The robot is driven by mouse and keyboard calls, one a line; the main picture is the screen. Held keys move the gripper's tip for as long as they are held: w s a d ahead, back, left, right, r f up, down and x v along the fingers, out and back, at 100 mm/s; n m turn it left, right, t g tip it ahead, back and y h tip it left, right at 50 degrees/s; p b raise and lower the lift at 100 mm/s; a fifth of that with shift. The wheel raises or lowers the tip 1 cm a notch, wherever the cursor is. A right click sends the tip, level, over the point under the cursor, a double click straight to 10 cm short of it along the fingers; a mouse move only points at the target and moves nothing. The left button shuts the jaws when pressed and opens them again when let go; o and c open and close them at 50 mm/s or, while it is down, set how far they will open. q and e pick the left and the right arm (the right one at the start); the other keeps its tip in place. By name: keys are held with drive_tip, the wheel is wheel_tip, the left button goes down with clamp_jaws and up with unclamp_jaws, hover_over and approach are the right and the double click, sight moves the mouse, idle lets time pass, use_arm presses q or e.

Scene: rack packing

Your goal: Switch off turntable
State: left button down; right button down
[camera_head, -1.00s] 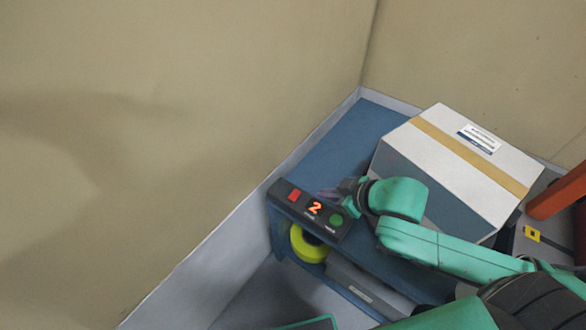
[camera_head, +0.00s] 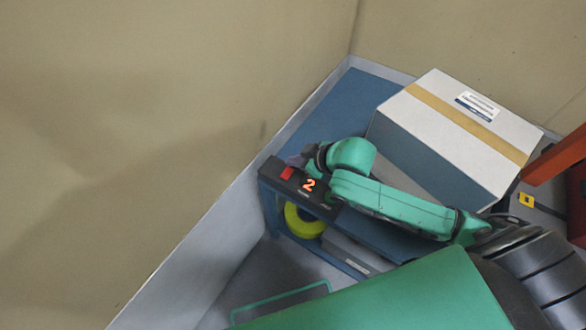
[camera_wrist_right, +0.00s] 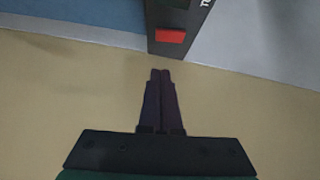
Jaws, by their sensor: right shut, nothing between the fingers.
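The black control box (camera_head: 320,203) sits on the end of the blue bench. It has a red button (camera_head: 287,173) and a lit orange "2" on its display (camera_head: 309,185). My green right arm hides the green button. My right gripper (camera_head: 295,160) is beside the red button, partly hidden by its own wrist. In the right wrist view its fingers (camera_wrist_right: 160,72) are shut and empty, pointing toward the red button (camera_wrist_right: 170,36) with a gap in the picture. Contact is not seen. The turntable itself is not clearly seen. My left gripper is not in view.
A large white box (camera_head: 455,130) with tan tape stands on the blue bench (camera_head: 350,105) behind my right arm. A yellow-green roll (camera_head: 303,222) is below the control box. A beige wall rises at the left. An orange frame (camera_head: 555,158) stands at the right.

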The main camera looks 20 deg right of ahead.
sight(286, 168)
drive_tip(key=f, duration=0.2)
drive_tip(key=w+f, duration=0.1)
drive_tip(key=f, duration=0.1)
drive_tip(key=shift+a+f, duration=0.15)
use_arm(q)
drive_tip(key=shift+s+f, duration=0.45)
use_arm(e)
drive_tip(key=shift+f, duration=0.3)
drive_tip(key=shift+w+f, duration=0.1)
drive_tip(key=shift+s+a+p, duration=0.5)
drive_tip(key=shift+s+p, duration=0.05)
drive_tip(key=shift+p, duration=0.1)
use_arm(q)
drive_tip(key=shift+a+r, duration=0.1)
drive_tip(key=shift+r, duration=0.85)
